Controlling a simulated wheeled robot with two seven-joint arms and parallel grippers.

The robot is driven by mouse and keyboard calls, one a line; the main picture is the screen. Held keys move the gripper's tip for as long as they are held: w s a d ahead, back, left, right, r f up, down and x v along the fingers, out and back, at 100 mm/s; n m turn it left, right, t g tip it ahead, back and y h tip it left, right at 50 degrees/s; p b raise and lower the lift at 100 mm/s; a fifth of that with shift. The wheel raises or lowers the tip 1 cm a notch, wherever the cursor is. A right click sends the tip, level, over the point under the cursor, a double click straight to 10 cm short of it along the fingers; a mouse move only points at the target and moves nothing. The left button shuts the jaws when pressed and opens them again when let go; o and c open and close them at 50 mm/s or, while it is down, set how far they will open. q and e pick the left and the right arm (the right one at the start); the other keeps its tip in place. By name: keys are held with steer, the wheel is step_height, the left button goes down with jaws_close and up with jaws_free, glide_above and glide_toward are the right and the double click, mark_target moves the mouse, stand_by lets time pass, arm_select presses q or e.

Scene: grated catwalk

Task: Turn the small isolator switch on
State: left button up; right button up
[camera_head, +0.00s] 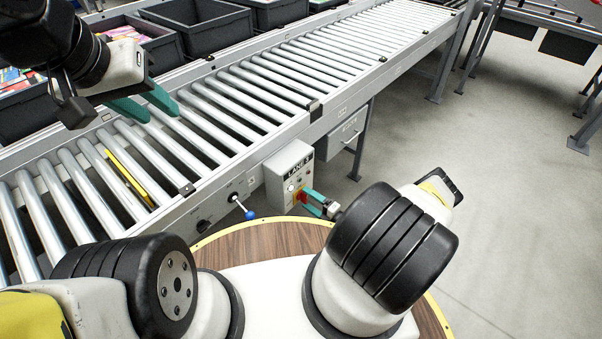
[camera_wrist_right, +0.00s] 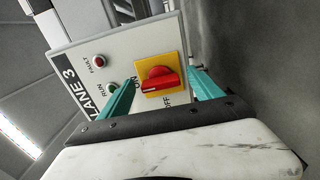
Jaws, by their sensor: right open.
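The isolator switch is a red rotary knob (camera_wrist_right: 158,80) on a yellow plate (camera_wrist_right: 176,67), with ON and OFF lettering beside it. It sits on the grey LANE 3 box (camera_head: 284,166) at the conveyor's side; the red knob also shows small in the head view (camera_head: 299,196). The knob's white mark points toward the lower left in the wrist view; which label it matches I cannot tell. My right gripper (camera_wrist_right: 164,76) is open, its teal fingers on either side of the knob; contact is unclear. My left gripper (camera_head: 162,112) is open and empty above the rollers.
The box also carries a red FAULT lamp (camera_wrist_right: 99,61) and a green RUN lamp (camera_wrist_right: 113,88). A blue-tipped lever (camera_head: 249,214) and a black rotary knob (camera_head: 203,226) are on the conveyor rail to the left. Dark bins (camera_head: 200,38) line the far side. Floor to the right is clear.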

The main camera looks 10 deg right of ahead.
steer(key=v, duration=0.7)
steer(key=shift+s+d, duration=0.15)
steer(key=shift+s, duration=0.05)
steer(key=w+a+r+n+g, duration=0.15)
steer(key=r+n+g, duration=0.55)
steer(key=r+n, duration=0.8)
steer(key=w+a+r+n+g, duration=0.15)
steer(key=r+n+g, duration=0.75)
steer(key=r, duration=1.1)
steer(key=s+a+r+n+t+h, duration=0.2)
steer(key=s+r+n+h, duration=0.15)
steer(key=r+n, duration=0.4)
steer(key=s+a+r+n+t+h, duration=0.1)
steer(key=s+a+r+n+h, duration=0.1)
steer(key=s+r+n, duration=0.55)
steer(key=s+r+n+t+h, duration=0.3)
steer(key=s+r+n+t, duration=0.2)
steer(key=s+r+n, duration=0.3)
steer(key=shift+s+a+r, duration=0.3)
steer(key=shift+s+r, duration=0.75)
steer(key=shift+r, duration=0.5)
